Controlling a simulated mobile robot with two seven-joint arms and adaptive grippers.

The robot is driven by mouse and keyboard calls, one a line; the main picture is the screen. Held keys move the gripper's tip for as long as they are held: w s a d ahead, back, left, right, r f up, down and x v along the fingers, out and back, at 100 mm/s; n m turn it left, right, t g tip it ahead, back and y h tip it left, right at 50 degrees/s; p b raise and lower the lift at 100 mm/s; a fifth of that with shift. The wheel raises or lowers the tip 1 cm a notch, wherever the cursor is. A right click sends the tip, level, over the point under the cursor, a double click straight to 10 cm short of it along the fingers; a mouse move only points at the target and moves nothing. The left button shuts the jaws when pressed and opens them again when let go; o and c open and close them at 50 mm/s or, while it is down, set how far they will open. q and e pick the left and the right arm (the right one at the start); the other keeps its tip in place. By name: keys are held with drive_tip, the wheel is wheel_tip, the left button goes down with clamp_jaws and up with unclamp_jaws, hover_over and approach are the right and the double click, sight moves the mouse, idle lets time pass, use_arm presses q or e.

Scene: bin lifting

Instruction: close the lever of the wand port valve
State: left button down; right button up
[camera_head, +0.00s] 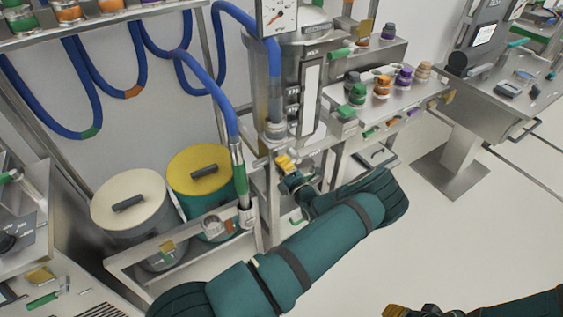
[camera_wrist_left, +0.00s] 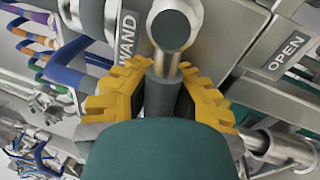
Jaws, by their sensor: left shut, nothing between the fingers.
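In the left wrist view a round dark grey knob (camera_wrist_left: 171,28) on a short metal stem shows just beyond my left gripper (camera_wrist_left: 163,88). I cannot tell for sure whether this is the valve lever's end. A WAND label (camera_wrist_left: 127,33) is at its left and an OPEN label (camera_wrist_left: 287,52) at its right. My yellow left fingers are shut and empty, near the stem; contact cannot be told. In the head view my left gripper (camera_head: 284,163) is beside the steel station, below its vertical pipe (camera_head: 275,100); the lever is too small to tell there. My right gripper (camera_head: 400,311) is partly cut off at the bottom.
A wand with a green grip (camera_head: 240,172) stands on a blue hose left of my gripper. A yellow-lidded bin (camera_head: 185,160) and a cream-lidded bin (camera_head: 120,185) stand further left. A shelf (camera_head: 400,95) with coloured fittings is at right. Floor at lower right is clear.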

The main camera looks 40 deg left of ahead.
use_arm(q)
drive_tip(key=shift+r+m+p, duration=0.3)
drive_tip(key=shift+m, duration=0.6)
drive_tip(key=shift+t, duration=0.3)
drive_tip(key=c, duration=0.8)
unclamp_jaws()
drive_tip(key=shift+d+r, duration=0.1)
drive_tip(key=shift+r, duration=0.05)
drive_tip(key=v, duration=1.2)
drive_tip(key=shift+s, duration=0.1)
